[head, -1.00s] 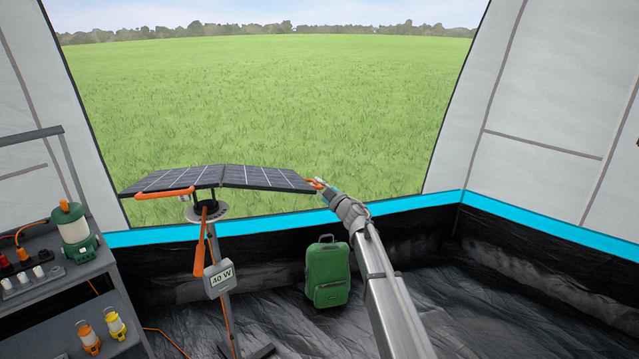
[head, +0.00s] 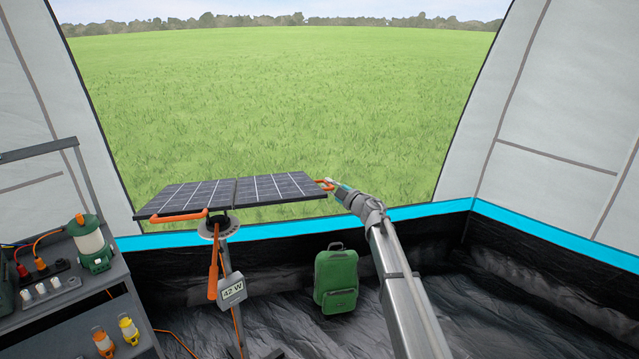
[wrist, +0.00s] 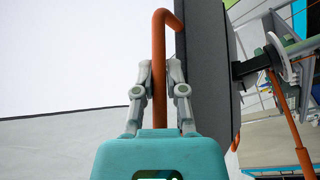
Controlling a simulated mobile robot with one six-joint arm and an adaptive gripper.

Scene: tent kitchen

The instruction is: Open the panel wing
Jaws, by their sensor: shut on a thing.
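The solar panel stands on a post in front of the tent opening. Its right wing (head: 275,188) lies nearly in line with its left wing (head: 185,197), so the panel looks almost flat. An orange handle (head: 324,184) sticks out from the right wing's outer edge. My gripper (head: 333,183) is at that handle; in the wrist view its two fingers (wrist: 159,92) are closed around the orange bar (wrist: 159,60), beside the panel's dark edge (wrist: 207,70). A grey meter (head: 232,291) on the post reads 42 W.
A grey shelf (head: 95,290) with a green lantern (head: 90,243), plugs and two small lamps stands at the left. The floor at the right is clear.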

